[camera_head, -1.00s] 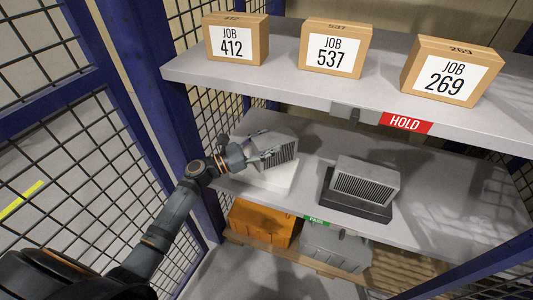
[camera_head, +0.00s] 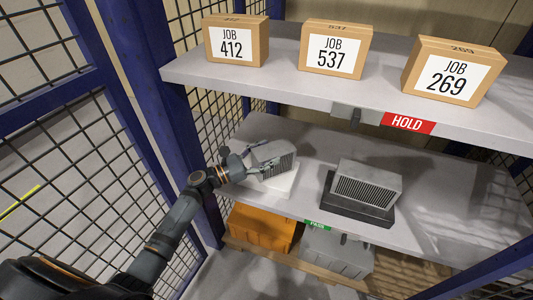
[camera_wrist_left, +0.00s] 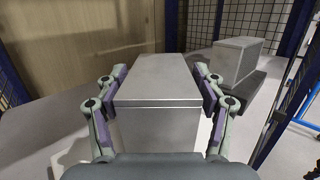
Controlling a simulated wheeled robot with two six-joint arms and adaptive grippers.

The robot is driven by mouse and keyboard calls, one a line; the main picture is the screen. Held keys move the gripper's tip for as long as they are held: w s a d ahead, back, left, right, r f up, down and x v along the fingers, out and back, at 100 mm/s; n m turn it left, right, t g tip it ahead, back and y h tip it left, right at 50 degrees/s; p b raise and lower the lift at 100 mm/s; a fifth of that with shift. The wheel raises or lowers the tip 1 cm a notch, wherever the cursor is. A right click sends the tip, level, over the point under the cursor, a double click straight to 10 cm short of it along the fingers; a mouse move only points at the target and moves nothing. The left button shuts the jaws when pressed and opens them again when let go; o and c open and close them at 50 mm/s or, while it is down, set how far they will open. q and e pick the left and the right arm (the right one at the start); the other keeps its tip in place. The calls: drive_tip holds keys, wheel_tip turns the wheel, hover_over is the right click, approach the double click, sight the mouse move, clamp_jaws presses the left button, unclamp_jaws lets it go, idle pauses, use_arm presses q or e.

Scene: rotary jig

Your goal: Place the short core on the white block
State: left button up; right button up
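The short core (camera_head: 273,155) is a grey ribbed box at the left of the middle shelf, in the head view. It is over the white block (camera_head: 284,184), on it or just above it; the contact line is hidden. My left gripper (camera_head: 266,168) reaches it from the left. In the left wrist view the left gripper (camera_wrist_left: 160,92) has its two fingers against opposite sides of the core (camera_wrist_left: 155,82), shut on it. My right gripper is not in view.
A second ribbed core (camera_head: 366,183) sits on a black block (camera_head: 355,207) to the right. An upper shelf (camera_head: 290,82) with JOB boxes overhangs the middle shelf. An orange bin (camera_head: 262,228) and a grey bin (camera_head: 336,252) stand below. Mesh panels (camera_head: 75,180) flank the left.

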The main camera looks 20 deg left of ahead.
sight(255, 158)
use_arm(q)
drive_tip(key=shift+o, duration=0.8)
drive_tip(key=shift+r, duration=0.1)
drive_tip(key=shift+v, duration=1.15)
drive_tip(key=v, duration=0.4)
drive_tip(key=shift+s+a, duration=0.15)
drive_tip(key=shift+s, duration=0.05)
drive_tip(key=shift+s+a, duration=0.2)
drive_tip(key=shift+a, duration=0.1)
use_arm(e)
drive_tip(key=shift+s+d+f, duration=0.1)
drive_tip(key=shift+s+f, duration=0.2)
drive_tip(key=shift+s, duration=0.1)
